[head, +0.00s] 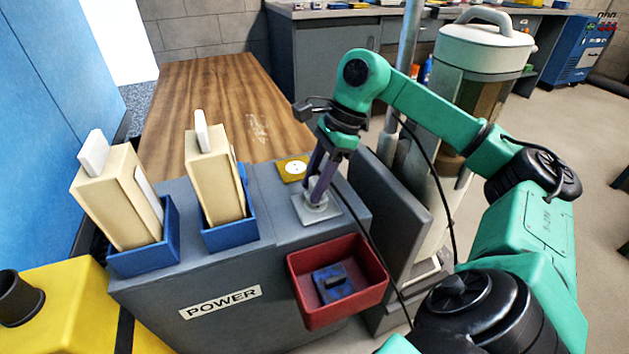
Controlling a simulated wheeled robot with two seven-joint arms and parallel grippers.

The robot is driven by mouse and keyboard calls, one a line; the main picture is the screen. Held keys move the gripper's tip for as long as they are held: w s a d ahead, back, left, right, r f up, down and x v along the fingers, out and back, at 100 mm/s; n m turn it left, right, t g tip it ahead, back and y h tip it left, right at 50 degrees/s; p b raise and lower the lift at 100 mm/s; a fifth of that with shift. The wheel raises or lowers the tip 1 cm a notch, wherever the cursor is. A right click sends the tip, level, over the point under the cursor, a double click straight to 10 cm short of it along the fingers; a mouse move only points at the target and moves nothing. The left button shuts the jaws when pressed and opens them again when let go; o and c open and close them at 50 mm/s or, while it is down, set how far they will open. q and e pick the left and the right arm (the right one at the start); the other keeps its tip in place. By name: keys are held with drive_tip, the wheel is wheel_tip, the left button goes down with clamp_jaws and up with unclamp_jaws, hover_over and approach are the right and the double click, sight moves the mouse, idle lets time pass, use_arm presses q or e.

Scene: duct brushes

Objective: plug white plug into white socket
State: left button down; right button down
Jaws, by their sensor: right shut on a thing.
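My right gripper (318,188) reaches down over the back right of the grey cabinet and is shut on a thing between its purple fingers. I take this for the white plug, which the fingers mostly hide. Directly below the fingertips is a pale white square socket plate (329,212) on the cabinet top. I cannot tell whether the plug is seated in it or just above it. A yellow plate with a round white face (292,169) lies just behind and left of it. My left gripper is not in view.
The grey cabinet (180,278) carries a POWER label. Two cream blocks (118,200) (214,180) stand in blue holders on its left. A red bin (310,314) at the front holds a blue piece (333,284). A black cable (372,244) hangs past the bin. A grey panel and canister (480,50) stand right.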

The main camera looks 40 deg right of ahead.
drive_tip(key=shift+f+b, duration=0.55)
drive_tip(key=shift+f, duration=0.1)
idle(0.7)
drive_tip(key=shift+c, duration=1.7)
unclamp_jaws()
